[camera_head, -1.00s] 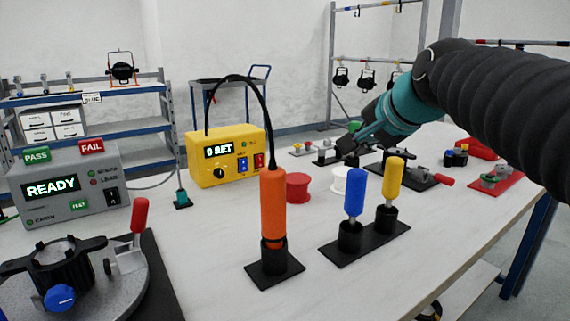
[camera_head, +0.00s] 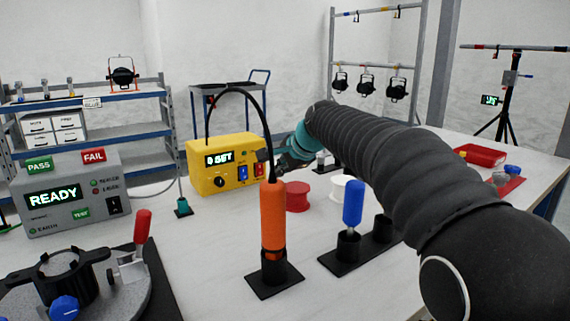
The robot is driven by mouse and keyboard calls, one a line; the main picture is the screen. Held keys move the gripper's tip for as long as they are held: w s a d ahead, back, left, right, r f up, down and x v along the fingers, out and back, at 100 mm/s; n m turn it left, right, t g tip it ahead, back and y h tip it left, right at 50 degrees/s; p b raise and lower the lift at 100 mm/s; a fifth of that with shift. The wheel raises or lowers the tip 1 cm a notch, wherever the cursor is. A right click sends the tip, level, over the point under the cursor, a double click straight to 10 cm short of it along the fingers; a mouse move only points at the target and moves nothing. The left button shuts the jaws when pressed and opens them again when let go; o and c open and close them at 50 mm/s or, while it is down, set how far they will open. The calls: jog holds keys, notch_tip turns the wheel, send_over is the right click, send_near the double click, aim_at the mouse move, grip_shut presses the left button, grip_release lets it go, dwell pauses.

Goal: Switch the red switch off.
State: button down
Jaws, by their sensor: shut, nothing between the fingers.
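The red switch (camera_head: 259,170) is on the front of the yellow box (camera_head: 212,181), at its right end, beside a blue switch (camera_head: 242,173). The box's green display is lit, and a black knob sits below it. My gripper (camera_head: 268,158) is shut and empty. Its dark fingertips are at the right end of the box, very close to the red switch and partly covering its upper edge. I cannot tell whether they touch it. The switch's rocker position is too small to tell.
An orange-handled tool (camera_head: 272,222) stands in a black holder before the box, its black cable arching up. A red spool (camera_head: 297,196), a white spool (camera_head: 339,187) and a blue-handled tool (camera_head: 353,205) stand to the right. A grey tester (camera_head: 70,195) stands left.

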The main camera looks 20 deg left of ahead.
aim_at(265, 176)
jog(key=x, duration=0.4)
jog(key=a+r+p+x, duration=0.1)
jog(key=x, duration=0.1)
jog(key=shift+w+f, duration=0.1)
jog(key=shift+w, duration=0.3)
jog(key=shift+w+a+f, duration=0.15)
jog(key=shift+w+a, duration=0.35)
jog(key=shift+a, duration=0.15)
jog(key=shift+w+a+f+y+b, duration=0.15)
jog(key=shift+f+y+b, duration=0.15)
jog(key=shift+b, duration=0.65)
jog(key=shift+t+b, duration=0.3)
jog(key=shift+w+a+r, duration=0.1)
jog(key=shift+p, duration=0.55)
jog(key=shift+f, duration=0.3)
